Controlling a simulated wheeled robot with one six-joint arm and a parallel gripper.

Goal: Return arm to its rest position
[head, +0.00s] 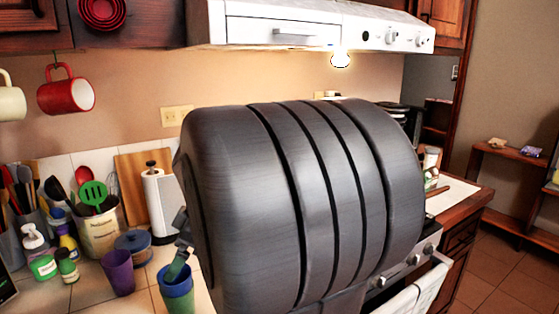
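A large dark grey rounded link of my arm fills the middle of the head view and hides much of the counter and stove. A small grey part, seemingly of my gripper (183,228), shows at the link's left edge, above a blue cup (177,289). Its fingers are mostly hidden, so I cannot tell whether it is open or shut. A teal piece shows at the cup's mouth; I cannot tell whether my gripper touches it.
A purple cup (118,272), a blue pot (133,247), bottles (43,266) and a utensil crock (101,232) crowd the counter at left. A paper towel roll (160,210) stands behind. A white range hood (285,25) hangs above. Open floor lies at right.

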